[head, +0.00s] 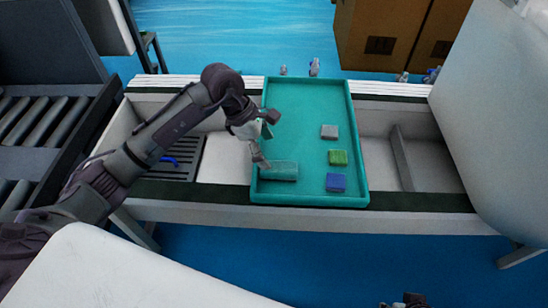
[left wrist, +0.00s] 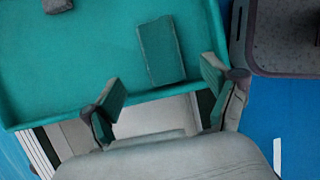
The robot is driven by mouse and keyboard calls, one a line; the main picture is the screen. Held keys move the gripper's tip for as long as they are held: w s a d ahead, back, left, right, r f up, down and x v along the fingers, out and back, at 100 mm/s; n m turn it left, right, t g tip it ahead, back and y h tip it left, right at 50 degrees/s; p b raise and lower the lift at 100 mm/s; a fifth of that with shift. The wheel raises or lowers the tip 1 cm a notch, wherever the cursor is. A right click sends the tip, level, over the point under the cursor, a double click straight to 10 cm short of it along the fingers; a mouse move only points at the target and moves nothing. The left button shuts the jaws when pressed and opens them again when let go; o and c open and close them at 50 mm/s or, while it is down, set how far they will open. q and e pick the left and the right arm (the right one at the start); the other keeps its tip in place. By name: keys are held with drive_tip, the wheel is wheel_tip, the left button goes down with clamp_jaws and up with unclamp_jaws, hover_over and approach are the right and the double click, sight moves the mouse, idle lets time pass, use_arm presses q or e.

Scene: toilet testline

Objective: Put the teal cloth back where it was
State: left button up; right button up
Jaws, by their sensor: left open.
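The teal cloth (head: 278,171) is a flat folded rectangle lying in the teal tray (head: 355,95), near its front left corner. It also shows in the left wrist view (left wrist: 160,52), just beyond the fingertips. My left gripper (head: 266,140) is over the tray's left side, beside and above the cloth. Its two fingers stand wide apart with nothing between them, and it shows open in the left wrist view (left wrist: 163,92). A small dark part at the bottom edge of the head view may be my right gripper (head: 405,300); its jaws cannot be made out.
A grey block (head: 329,131), a green block (head: 338,157) and a blue block (head: 336,182) lie in the tray's right half. A dark slotted tray (head: 180,168) with a blue item stands left of it. A large white rounded body (head: 500,120) bounds the right side.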

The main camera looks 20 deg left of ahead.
use_arm(q)
drive_tip(key=shift+v, duration=2.15)
use_arm(e)
drive_tip(key=shift+x, duration=1.1)
drive_tip(key=shift+s, duration=0.15)
